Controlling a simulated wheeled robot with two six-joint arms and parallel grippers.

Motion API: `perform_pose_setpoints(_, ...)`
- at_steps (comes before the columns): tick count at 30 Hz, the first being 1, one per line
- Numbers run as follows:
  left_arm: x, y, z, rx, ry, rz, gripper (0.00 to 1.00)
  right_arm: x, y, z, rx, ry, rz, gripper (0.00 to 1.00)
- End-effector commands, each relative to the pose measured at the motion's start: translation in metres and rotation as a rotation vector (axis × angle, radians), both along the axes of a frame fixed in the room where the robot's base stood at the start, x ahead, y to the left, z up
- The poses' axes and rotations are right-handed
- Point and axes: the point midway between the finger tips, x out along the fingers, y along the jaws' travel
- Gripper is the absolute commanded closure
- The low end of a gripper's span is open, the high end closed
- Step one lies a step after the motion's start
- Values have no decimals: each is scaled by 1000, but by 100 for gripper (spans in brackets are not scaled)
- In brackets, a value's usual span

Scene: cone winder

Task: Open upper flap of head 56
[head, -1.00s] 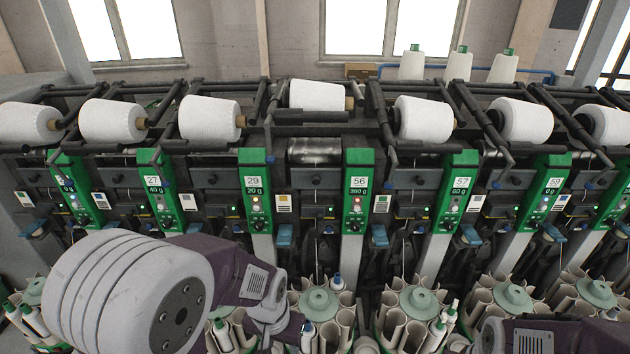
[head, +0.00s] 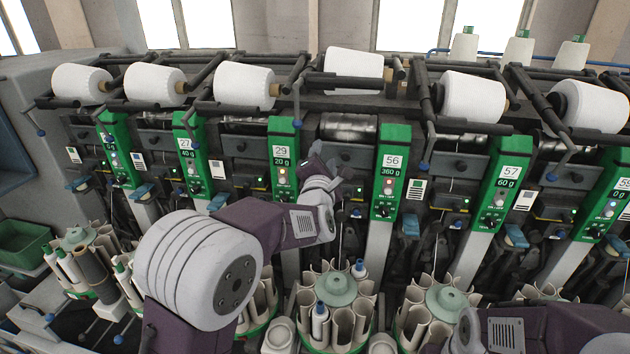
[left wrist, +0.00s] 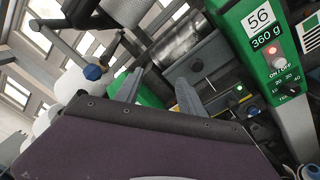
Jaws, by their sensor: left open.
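The green panel of head 56 (head: 391,175), marked 56 and 360 g, stands right of centre in the head view. It also shows at the upper right of the left wrist view (left wrist: 268,50). My left gripper (head: 338,170) is in front of the dark winding unit just left of this panel. In the left wrist view its two grey fingers (left wrist: 160,92) are apart, with nothing seen between them. The dark flap-like cover (left wrist: 202,68) lies beyond the fingertips, below the shiny drum (left wrist: 175,42). I cannot tell whether the fingers touch it. My right gripper is not shown.
A white yarn package (head: 353,64) rests above the drum. Bobbin magazines (head: 335,308) stand below. Dark arms and blue-tipped levers stick out between heads.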

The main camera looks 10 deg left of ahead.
Motion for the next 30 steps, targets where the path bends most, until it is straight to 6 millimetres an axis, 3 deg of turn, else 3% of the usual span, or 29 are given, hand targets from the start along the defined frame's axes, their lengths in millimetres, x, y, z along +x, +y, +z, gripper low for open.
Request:
perform_pose_setpoints(1,4,-20,-27,-3,5,-30,53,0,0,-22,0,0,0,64)
perform_pose_setpoints(5,3,-49,-53,8,30,-79,53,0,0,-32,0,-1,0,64)
perform_pose_setpoints(11,4,-55,-51,11,33,-89,53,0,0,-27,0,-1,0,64)
perform_pose_setpoints(22,74,-54,-48,14,34,-89,53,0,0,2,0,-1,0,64)
perform_pose_setpoints(30,93,-54,-52,14,35,-90,53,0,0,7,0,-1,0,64)
